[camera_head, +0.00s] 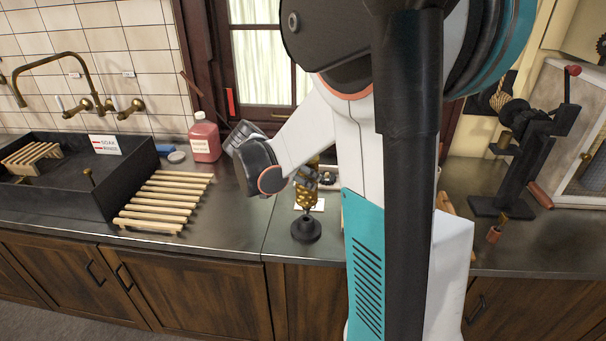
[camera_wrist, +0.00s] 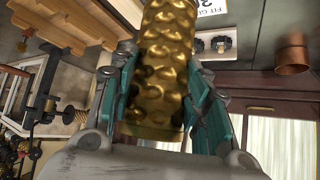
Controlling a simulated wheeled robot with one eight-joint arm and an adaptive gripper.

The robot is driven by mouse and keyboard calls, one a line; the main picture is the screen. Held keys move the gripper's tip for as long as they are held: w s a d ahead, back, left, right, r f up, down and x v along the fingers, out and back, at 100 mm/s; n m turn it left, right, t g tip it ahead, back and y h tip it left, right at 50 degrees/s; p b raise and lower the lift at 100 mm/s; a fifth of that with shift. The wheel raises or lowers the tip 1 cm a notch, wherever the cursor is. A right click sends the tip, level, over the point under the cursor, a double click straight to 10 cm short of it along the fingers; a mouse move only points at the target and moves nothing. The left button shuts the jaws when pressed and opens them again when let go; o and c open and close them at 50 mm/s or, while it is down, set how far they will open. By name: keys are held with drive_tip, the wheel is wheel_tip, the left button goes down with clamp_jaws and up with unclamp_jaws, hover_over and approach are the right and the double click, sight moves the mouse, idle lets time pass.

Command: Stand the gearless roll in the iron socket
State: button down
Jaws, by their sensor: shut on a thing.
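The bumpy brass roll (camera_head: 307,190) stands about upright directly above the iron socket, its narrow lower end close to the socket's mouth. I cannot tell whether it touches or has entered. The black iron socket (camera_head: 306,230) stands on its round base on the metal counter. In the wrist view the roll (camera_wrist: 165,70) is clamped between the teal-padded fingers of my gripper (camera_wrist: 170,100). The end near my palm shows no gear; the far end is cut off by the picture's edge.
A wooden slatted rack (camera_head: 165,200) lies left of the socket, beside the dark sink (camera_head: 60,200). A pink bottle (camera_head: 205,138) stands behind. A black clamp stand (camera_head: 530,150) stands at the right. A white card (camera_head: 318,206) lies behind the socket.

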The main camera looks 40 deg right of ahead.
sight(301, 187)
drive_tip(key=shift+f, duration=0.55)
drive_tip(key=p, duration=0.2)
drive_tip(key=shift+w+r+p, duration=0.1)
drive_tip(key=shift+r+p, duration=0.1)
drive_tip(key=shift+p, duration=0.15)
drive_tip(key=p, duration=0.3)
drive_tip(key=shift+f, duration=0.3)
drive_tip(key=shift+f+b, duration=1.5)
drive_tip(key=shift+b, duration=0.1)
drive_tip(key=c, duration=0.8)
unclamp_jaws()
drive_tip(key=shift+a, duration=0.1)
drive_tip(key=v, duration=1.2)
